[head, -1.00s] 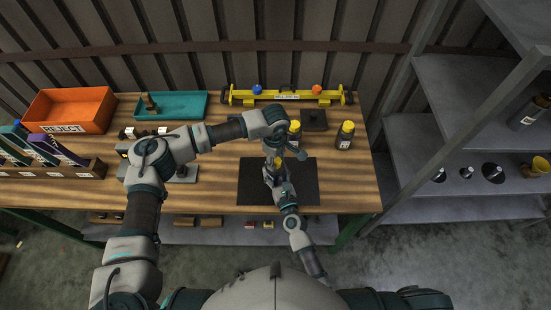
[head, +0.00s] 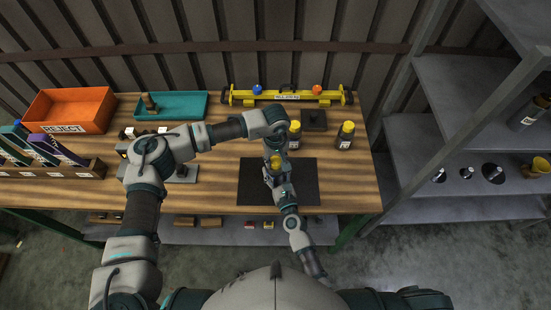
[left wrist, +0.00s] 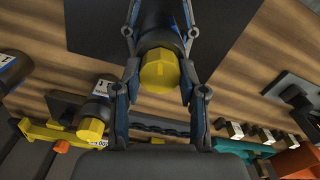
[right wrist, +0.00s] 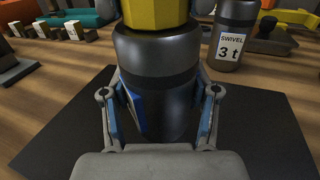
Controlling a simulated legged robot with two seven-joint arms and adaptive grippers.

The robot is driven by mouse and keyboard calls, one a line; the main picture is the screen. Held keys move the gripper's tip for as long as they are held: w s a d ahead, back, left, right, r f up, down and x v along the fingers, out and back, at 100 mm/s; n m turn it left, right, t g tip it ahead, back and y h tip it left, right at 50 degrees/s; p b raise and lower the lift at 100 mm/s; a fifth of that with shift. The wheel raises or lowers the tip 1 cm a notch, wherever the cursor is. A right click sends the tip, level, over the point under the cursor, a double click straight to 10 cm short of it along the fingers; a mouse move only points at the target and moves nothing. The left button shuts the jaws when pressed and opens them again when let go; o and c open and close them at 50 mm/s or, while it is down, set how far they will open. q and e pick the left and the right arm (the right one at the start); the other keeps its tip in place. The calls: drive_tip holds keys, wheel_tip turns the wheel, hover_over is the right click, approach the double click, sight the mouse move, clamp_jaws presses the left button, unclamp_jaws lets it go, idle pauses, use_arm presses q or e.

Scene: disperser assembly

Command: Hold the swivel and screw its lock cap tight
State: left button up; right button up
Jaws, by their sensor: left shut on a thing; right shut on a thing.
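The swivel, a dark cylinder (right wrist: 160,75), stands upright over the black mat (head: 305,180). Its yellow lock cap (left wrist: 160,72) sits on top and also shows in the head view (head: 275,161). My right gripper (right wrist: 160,115) is shut on the swivel's dark body below the cap, one finger on each side. My left gripper (left wrist: 160,80) is at the lock cap, its fingers on both sides and shut on it. In the head view my left wrist hides most of the left hand. The thread between cap and body cannot be made out.
Two more yellow-capped swivels, one (head: 295,142) close behind and one (head: 346,138) to the right, stand on the bench (head: 225,190). A yellow beam (head: 288,96), teal tray (head: 180,95) and orange reject bin (head: 70,110) lie further back. Grey shelves (head: 440,150) stand right.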

sight(274, 160)
use_arm(q)
drive_tip(key=shift+w+a, duration=0.15)
drive_tip(key=shift+a, duration=0.1)
use_arm(e)
drive_tip(key=shift+d, duration=0.15)
use_arm(q)
drive_tip(key=o, duration=1.1)
drive_tip(key=shift+o, duration=0.3)
drive_tip(key=shift+d, duration=0.1)
drive_tip(key=shift+d+r, duration=0.1)
wheel_tip(274, 160, up, 12)
use_arm(e)
drive_tip(key=o, duration=1.7)
drive_tip(key=shift+c, duration=0.2)
